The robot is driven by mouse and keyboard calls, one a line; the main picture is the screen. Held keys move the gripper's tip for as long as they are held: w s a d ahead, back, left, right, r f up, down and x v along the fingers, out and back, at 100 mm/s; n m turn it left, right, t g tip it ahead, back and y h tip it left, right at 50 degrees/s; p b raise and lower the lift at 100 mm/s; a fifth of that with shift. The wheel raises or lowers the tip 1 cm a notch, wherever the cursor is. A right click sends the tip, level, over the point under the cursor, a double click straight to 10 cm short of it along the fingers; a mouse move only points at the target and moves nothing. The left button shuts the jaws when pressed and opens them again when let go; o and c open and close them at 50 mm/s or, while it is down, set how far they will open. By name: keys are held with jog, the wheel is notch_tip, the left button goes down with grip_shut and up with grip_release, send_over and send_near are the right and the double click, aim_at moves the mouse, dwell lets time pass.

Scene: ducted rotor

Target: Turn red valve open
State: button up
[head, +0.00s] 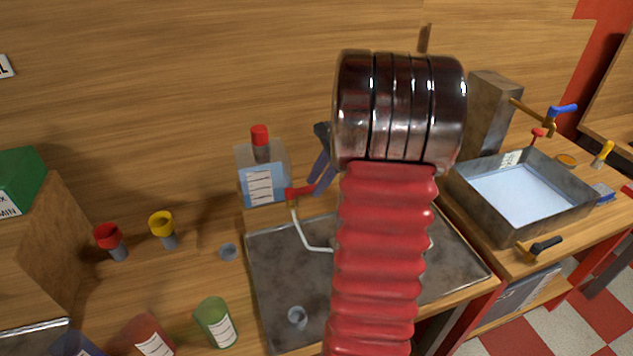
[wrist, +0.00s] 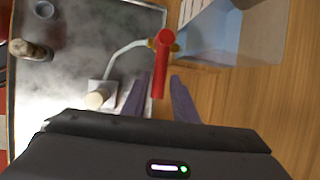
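The red valve handle (head: 300,192) sits at the foot of a clear bottle of blue liquid (head: 262,178). In the wrist view the handle (wrist: 161,68) is a long red bar on a brass fitting, with a pale bent tube (wrist: 125,48) leading off it. My gripper (head: 316,186) comes down over the handle from behind. In the wrist view my gripper (wrist: 160,82) is open, its two purple fingers on either side of the handle's lower end. I see gaps beside the handle, and cannot tell its depth between the fingers.
A metal tray (head: 275,262) lies under the tube, with a small grey cup (head: 297,317) on it. A water-filled sink (head: 530,195) with several taps is at right. My red arm hides part of the tray.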

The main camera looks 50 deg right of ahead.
grip_shut()
jog(key=shift+r, duration=0.1)
dwell(0.5)
